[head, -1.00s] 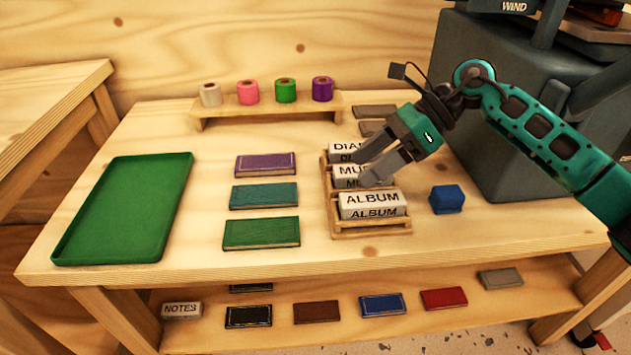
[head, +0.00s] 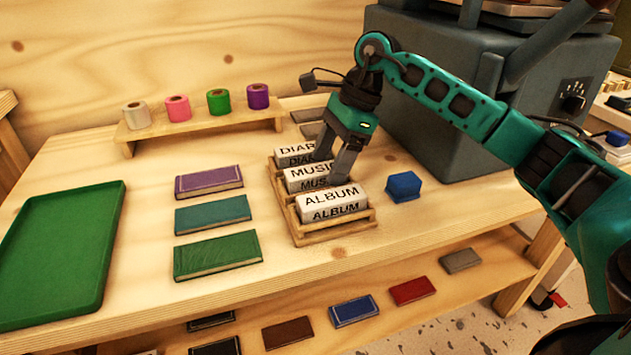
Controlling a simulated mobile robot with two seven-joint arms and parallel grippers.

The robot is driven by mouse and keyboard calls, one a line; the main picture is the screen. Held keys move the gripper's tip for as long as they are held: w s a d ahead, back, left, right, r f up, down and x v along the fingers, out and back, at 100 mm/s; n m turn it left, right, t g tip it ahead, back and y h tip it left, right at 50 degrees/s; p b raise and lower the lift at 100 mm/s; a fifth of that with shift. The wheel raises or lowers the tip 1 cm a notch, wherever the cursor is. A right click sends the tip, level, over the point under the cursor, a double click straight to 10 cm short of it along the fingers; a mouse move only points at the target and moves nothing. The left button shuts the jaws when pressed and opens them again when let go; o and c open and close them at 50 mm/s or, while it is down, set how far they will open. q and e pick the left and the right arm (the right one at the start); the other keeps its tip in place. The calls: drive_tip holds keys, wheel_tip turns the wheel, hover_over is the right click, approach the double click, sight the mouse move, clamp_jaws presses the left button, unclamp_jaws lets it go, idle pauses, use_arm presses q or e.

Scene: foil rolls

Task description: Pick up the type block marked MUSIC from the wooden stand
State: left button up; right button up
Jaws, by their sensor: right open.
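The white MUSIC block (head: 305,175) sits in the middle of the wooden stand (head: 332,227), between the DIARY block (head: 292,150) behind and the ALBUM block (head: 333,201) in front. My right gripper (head: 334,167) is open and points down over the stand. Its fingers are at the right part of the MUSIC block, one on the far side toward DIARY and one near the block's right end. The fingers partly cover the DIARY and MUSIC lettering. I cannot tell whether they touch the block. My left gripper is not in view.
A blue block (head: 403,187) lies right of the stand. Purple (head: 208,182), teal (head: 212,214) and green (head: 217,255) books lie to its left, with a green tray (head: 62,255) beyond. Foil rolls stand on a wooden rack (head: 200,125) behind. A dark machine (head: 470,110) stands at the right.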

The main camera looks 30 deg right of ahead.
drive_tip(key=shift+a+f, duration=0.15)
drive_tip(key=shift+f, duration=0.3)
clamp_jaws()
idle(0.3)
drive_tip(key=shift+r, duration=0.1)
